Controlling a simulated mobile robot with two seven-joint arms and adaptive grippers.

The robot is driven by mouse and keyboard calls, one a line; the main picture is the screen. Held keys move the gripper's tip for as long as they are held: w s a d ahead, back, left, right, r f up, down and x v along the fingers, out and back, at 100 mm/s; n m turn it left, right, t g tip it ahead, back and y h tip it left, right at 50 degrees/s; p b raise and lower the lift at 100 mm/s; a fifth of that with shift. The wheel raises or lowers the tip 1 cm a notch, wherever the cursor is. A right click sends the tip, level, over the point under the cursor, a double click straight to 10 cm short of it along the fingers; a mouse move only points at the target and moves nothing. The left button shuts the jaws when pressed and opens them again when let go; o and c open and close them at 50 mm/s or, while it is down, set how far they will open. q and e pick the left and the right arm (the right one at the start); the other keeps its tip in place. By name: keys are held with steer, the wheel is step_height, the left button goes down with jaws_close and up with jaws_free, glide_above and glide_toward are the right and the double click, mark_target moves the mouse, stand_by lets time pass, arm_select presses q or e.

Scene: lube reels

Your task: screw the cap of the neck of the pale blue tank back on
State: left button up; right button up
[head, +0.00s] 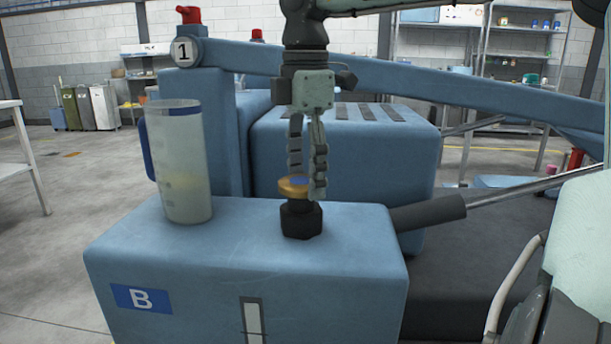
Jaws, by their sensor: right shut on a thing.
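The pale blue tank (200,262) stands in front of me, with a blue label "B" on its front. Its black neck (301,220) rises from the top face. My left gripper is not in view.
A clear measuring jug (184,165) with a blue handle stands on the tank top, left of the neck. Behind are a blue block (385,150) and a long blue beam (430,85) marked "1". A black and silver rod runs to the right. The tank top's front is clear.

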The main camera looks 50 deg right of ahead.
mark_target(306, 179)
steer(key=shift+m, duration=0.4)
steer(key=o, duration=1.3)
steer(key=o, duration=0.3)
steer(key=shift+o, duration=0.2)
steer(key=shift+r+p, duration=1.85)
steer(key=shift+r, duration=1.15)
